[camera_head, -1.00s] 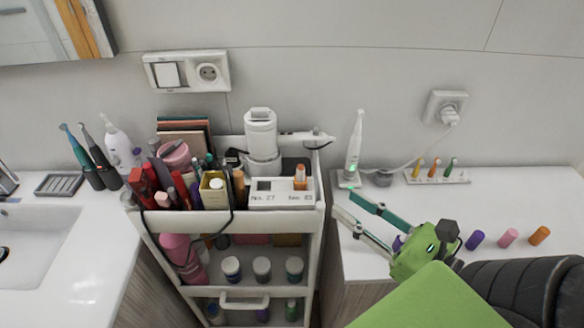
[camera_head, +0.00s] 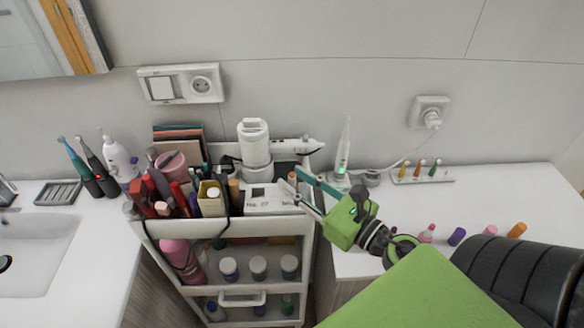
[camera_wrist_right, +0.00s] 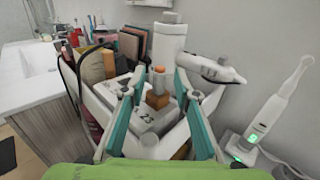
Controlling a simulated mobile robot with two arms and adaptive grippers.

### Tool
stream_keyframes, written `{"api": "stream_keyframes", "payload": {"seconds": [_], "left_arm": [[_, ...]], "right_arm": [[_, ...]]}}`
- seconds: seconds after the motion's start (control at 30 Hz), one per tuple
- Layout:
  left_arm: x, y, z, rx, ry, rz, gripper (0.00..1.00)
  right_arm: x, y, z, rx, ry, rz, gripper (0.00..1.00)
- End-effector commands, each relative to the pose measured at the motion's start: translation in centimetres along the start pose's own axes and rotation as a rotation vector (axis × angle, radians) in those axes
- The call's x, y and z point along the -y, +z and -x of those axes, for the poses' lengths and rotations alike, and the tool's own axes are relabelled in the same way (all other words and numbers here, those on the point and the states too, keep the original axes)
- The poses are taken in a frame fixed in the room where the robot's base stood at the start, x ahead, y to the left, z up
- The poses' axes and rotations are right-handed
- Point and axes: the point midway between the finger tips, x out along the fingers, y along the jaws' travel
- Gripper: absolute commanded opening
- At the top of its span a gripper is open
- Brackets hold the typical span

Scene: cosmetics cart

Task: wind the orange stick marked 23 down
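The orange stick (camera_wrist_right: 157,98) stands upright in the white holder marked 23 (camera_wrist_right: 148,120) on the cart's top tray, with a paler tip. In the head view it is mostly hidden behind the fingers. My right gripper (camera_wrist_right: 160,74) is open, its two fingers on either side of the stick, with gaps visible in the wrist view. In the head view my right gripper (camera_head: 290,178) reaches in from the right over the white holder (camera_head: 262,200). My left gripper is not in view.
A white hair dryer (camera_head: 254,142) stands behind the holder, and bottles and boxes crowd its left. An electric toothbrush (camera_head: 343,150) stands on the right counter. Caps in purple (camera_head: 457,236) and orange (camera_head: 516,229) stand there too, with bare counter around them.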

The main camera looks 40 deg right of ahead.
Motion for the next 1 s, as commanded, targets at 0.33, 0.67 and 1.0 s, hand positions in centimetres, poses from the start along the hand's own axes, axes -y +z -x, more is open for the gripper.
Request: {"api": "stream_keyframes", "payload": {"seconds": [0.33, 0.67, 1.0], "left_arm": [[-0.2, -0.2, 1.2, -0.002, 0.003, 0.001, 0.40], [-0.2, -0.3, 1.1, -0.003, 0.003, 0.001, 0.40], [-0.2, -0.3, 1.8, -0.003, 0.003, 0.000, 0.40]], "right_arm": [[0.0, -0.1, -1.7, -0.001, 0.001, 0.001, 0.28], [-0.1, -0.1, -1.6, -0.001, 0.001, 0.001, 0.00], [0.0, 0.1, -1.6, -0.001, -0.024, -0.004, 0.00]]}}
